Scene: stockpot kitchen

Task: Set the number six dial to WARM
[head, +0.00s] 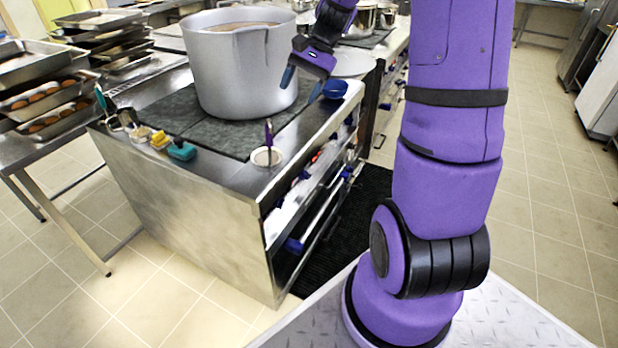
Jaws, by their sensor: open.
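The stove's front panel (335,152) faces right and shows only at a steep slant. Small dark, blue and red parts along it may be dials, but I cannot tell which one is number six. No numbers or WARM mark can be read. My gripper (303,86) is above the stove top near its front edge, just right of the large pot. Its two blue-grey fingers point down, apart, with nothing seen between them. It appears clear of the front panel.
A large grey stockpot (238,78) stands on the dark cooktop. A white round holder (266,157) stands at the near corner. Trays (52,118) fill the left table. Floor at right is clear.

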